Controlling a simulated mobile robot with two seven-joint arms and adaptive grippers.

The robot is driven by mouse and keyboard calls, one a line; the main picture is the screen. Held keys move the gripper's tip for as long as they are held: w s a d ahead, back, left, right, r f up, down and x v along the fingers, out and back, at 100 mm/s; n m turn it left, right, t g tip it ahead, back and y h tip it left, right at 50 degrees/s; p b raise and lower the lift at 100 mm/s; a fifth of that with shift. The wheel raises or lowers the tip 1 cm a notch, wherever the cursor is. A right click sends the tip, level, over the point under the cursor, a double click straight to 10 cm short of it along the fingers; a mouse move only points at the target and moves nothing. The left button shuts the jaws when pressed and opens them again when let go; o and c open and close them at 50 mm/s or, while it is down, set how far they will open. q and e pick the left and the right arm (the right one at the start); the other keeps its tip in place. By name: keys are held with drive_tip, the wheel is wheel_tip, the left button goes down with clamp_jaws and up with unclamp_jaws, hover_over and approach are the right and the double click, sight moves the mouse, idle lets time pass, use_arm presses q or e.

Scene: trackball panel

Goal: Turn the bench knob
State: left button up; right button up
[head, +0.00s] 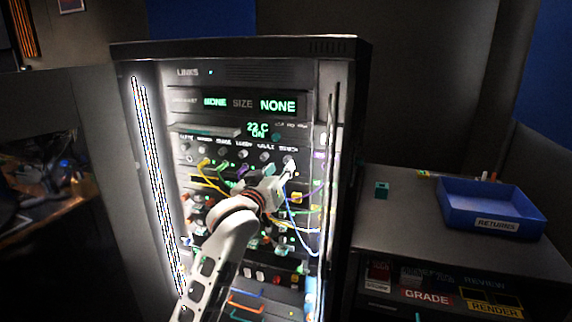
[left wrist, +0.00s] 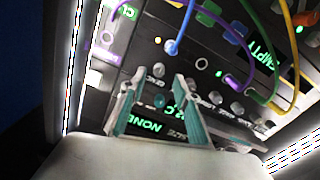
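The bench knob (left wrist: 158,70) is a small round knob on the dark rack panel, at the right end of the knob row in the head view, under its label. My left gripper (head: 287,166) reaches up to that end of the row and partly hides the knob there. In the left wrist view, which is upside down, the left gripper (left wrist: 160,76) is open, with its teal-padded fingers apart. The knob shows in the gap between the fingertips, and neither finger clearly touches it. My right gripper is in neither view.
More knobs (head: 243,154) run left along the row. Coloured cables (head: 291,208) hang below and beside the gripper. A lit display (head: 277,105) sits above. A blue returns tray (head: 491,221) stands on the side counter at right.

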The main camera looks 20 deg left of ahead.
sight(286, 162)
use_arm(q)
drive_tip(key=shift+w+d, duration=0.1)
drive_tip(key=shift+w, duration=1.95)
clamp_jaws()
